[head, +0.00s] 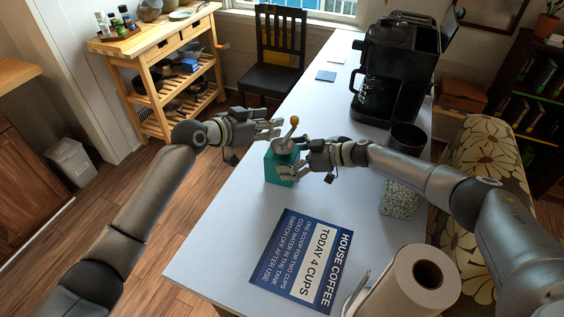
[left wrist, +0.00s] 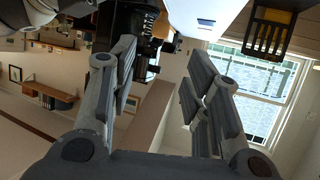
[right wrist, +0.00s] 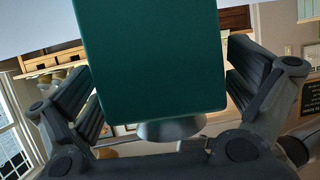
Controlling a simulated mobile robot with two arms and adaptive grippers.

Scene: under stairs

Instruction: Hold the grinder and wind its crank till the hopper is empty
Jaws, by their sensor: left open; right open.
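The grinder (head: 281,166) stands upright on the table, a teal box with a grey metal top and a crank ending in an orange knob (head: 294,120). Whether the hopper holds anything is too small to tell. My right gripper (head: 287,170) is open at the grinder's right side, its fingers around the teal body. The right wrist view shows the teal box (right wrist: 150,60) between the spread fingers, with the grey top below it in the picture. My left gripper (head: 277,129) is open and empty, just left of the crank. In the left wrist view nothing is between its fingers (left wrist: 163,78).
A blue coffee sign (head: 300,262) lies in front of the grinder on the pale table (head: 220,240). A paper roll (head: 410,285), a speckled block (head: 400,199) and a dark canister (head: 407,139) stand to the right. A black coffee machine (head: 388,75) stands behind.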

